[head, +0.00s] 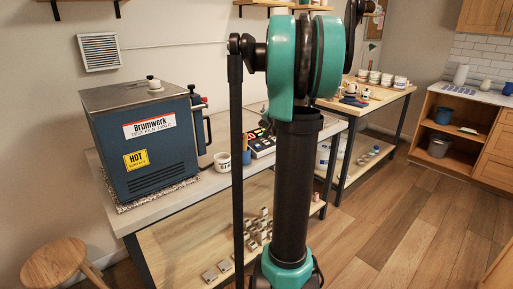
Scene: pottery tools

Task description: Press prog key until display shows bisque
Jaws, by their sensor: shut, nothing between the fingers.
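A dark blue kiln (160,172) with a "Brumwerk" label and a yellow "HOT" label stands on the near workbench (215,182) at the left in the head view. A small dark box with red and yellow marks (262,143) sits on the bench right of the kiln, partly hidden by my arm. It may be the controller, but I cannot make out a prog key or any display text. My arm's teal and black links rise through the middle of the view. I cannot see my gripper in this view.
A white mug (222,161) stands between the kiln and the dark box. The bench's lower shelf (190,250) holds several small blocks. A wooden stool (56,263) is at the lower left. A second table (375,95) with cups stands behind right. Wooden floor (400,225) is clear at right.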

